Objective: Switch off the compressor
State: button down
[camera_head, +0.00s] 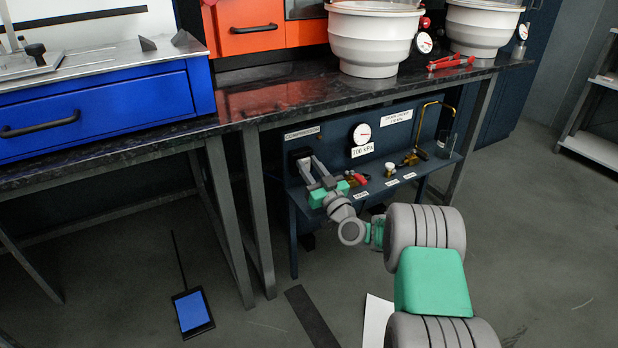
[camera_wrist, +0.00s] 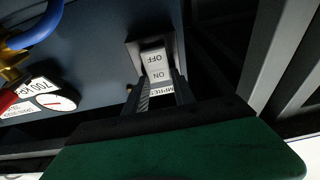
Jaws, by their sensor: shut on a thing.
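The compressor switch (camera_wrist: 154,56) is a pale rocker in a dark square housing on the blue-grey panel. It bears the words OFF and ON, upside down in the wrist view. In that view my gripper (camera_wrist: 158,82) has one finger on each side of the rocker's ON end and is shut on it. In the head view my gripper (camera_head: 304,163) reaches the left end of the panel below the dark bench. The rocker is mostly hidden there by the fingers. I cannot tell which way it is tilted.
A pressure gauge (camera_head: 362,134) labelled 700 kPa, a red-handled valve (camera_head: 358,178) and brass fittings (camera_head: 411,158) sit right of the switch. Bench legs (camera_head: 258,210) stand to the left. A dustpan (camera_head: 192,312) lies on the floor.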

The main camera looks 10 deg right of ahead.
jog(key=shift+f+t, duration=0.1)
jog(key=shift+t, duration=0.4)
jog(key=c, duration=1)
grip_release()
jog(key=shift+c, duration=0.2)
jog(key=v, duration=0.8)
jog(key=shift+d+p, duration=0.1)
jog(key=shift+p, duration=0.2)
